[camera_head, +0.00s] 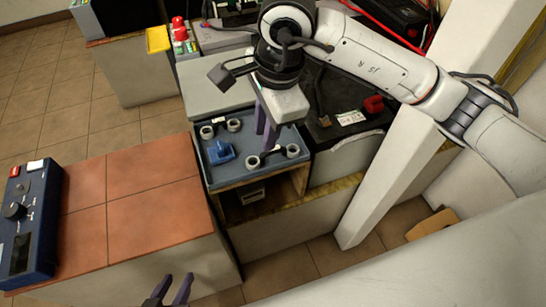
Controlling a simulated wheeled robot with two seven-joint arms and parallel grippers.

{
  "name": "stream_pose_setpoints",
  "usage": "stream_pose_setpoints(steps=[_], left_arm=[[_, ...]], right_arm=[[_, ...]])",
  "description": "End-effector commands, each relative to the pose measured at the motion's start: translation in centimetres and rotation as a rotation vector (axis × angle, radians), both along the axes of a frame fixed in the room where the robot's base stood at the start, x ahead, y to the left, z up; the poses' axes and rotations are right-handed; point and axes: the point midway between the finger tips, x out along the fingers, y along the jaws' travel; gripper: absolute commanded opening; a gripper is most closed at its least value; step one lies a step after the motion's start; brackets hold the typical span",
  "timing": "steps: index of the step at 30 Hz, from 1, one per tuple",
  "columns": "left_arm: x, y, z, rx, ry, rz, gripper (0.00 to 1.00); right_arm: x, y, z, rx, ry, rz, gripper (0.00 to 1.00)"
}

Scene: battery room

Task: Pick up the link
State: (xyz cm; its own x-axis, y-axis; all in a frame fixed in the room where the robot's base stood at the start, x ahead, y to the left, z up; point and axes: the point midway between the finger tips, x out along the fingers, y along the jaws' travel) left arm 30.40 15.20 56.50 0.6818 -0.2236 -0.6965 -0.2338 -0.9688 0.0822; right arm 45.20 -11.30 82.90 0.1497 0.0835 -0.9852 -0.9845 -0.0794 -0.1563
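Two grey links with ring-shaped ends lie in a blue-grey tray (228,178). The far link (234,125) is near the tray's back edge, and the near link (292,151) is toward its front right. My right gripper (266,140) points down over the tray with its purple fingers apart. Its tips are just above or beside the bar of the near link; I cannot tell whether they touch it. The fingers hide part of that bar. My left gripper (172,290) is open and empty at the bottom edge, in front of the tiled counter.
A blue piece (220,152) lies in the tray between the links. A black battery with a red terminal (373,104) stands to the right, near a white post (385,185). A terracotta-tiled counter (140,205) with a blue control box (30,220) is at left.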

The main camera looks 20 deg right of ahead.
Motion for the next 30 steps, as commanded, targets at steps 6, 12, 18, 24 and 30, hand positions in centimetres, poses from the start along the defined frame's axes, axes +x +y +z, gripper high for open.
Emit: stream_pose_setpoints(steps=[6,12,18,24,30], left_arm=[[0.3,-0.1,0.1,-0.003,-0.009,-0.001,0.31],[0.3,-0.1,0.0,-0.004,-0.009,-0.001,0.31],[0.3,-0.1,-0.1,-0.004,-0.007,-0.001,0.31],[0.2,-0.1,-0.4,-0.004,-0.005,-0.001,0.31],[0.2,-0.1,-0.4,-0.004,-0.004,-0.001,0.31]], right_arm=[[1.3,-1.8,-1.5,-0.075,-0.038,-0.015,0.21],[1.8,-1.7,-4.0,-0.071,-0.039,-0.014,0.21],[2.0,-1.8,-5.7,-0.069,-0.035,-0.015,0.21],[2.6,-1.9,-8.6,-0.067,-0.037,-0.014,0.21],[2.8,-1.9,-9.5,-0.068,-0.040,-0.015,0.21]])
